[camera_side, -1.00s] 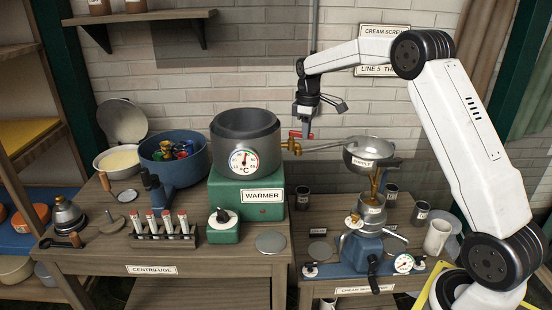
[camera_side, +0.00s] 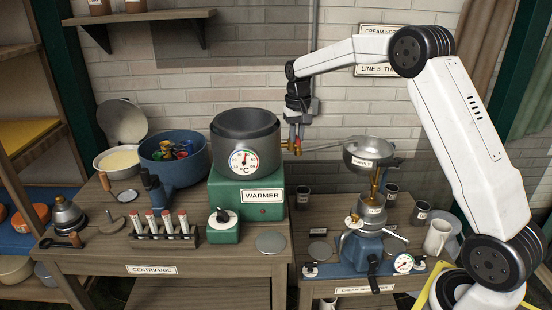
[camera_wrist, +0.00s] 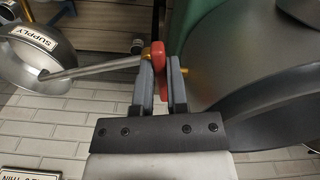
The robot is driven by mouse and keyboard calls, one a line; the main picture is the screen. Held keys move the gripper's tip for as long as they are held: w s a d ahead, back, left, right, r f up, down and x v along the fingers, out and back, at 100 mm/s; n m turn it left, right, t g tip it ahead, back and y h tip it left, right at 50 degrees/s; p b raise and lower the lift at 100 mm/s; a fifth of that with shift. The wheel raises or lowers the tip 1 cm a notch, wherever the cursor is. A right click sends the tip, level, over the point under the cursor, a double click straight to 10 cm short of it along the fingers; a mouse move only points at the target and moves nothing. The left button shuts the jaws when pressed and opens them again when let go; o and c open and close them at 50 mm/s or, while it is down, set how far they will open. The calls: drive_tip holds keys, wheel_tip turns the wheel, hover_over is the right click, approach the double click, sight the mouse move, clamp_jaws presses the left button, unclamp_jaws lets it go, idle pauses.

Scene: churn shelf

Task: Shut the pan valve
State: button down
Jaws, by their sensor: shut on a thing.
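The pan valve's red handle (camera_side: 292,133) sits on the brass valve body (camera_side: 297,147) at the right side of the dark warmer pan (camera_side: 262,160). My gripper (camera_side: 296,122) points down at it from above, its fingers shut around the handle. In the wrist view my gripper (camera_wrist: 160,80) has one finger on each side of the red handle (camera_wrist: 158,55). The handle now looks roughly upright in the side view. The grey outlet pipe (camera_side: 325,147) runs right to the supply bowl (camera_side: 359,151); it also shows in the wrist view (camera_wrist: 95,68). Flow in the pipe cannot be seen.
The green warmer (camera_side: 230,197) carries the pan with its round dial. A golden stream (camera_side: 375,180) runs below the supply bowl into the blue cream separator (camera_side: 362,248). A blue tub (camera_side: 170,172) stands left of the pan. The brick wall is close behind.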

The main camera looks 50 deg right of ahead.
drive_tip(key=shift+w+a+m, duration=0.2)
drive_tip(key=shift+a+m, duration=0.05)
drive_tip(key=shift+m, duration=0.45)
drive_tip(key=shift+w+a+m, duration=0.15)
drive_tip(key=shift+a+m, duration=0.05)
drive_tip(key=shift+m, duration=0.5)
drive_tip(key=c, duration=0.6)
unclamp_jaws()
drive_tip(key=shift+c, duration=0.2)
wheel_tip(320, 180, up, 8)
drive_tip(key=shift+f, duration=0.15)
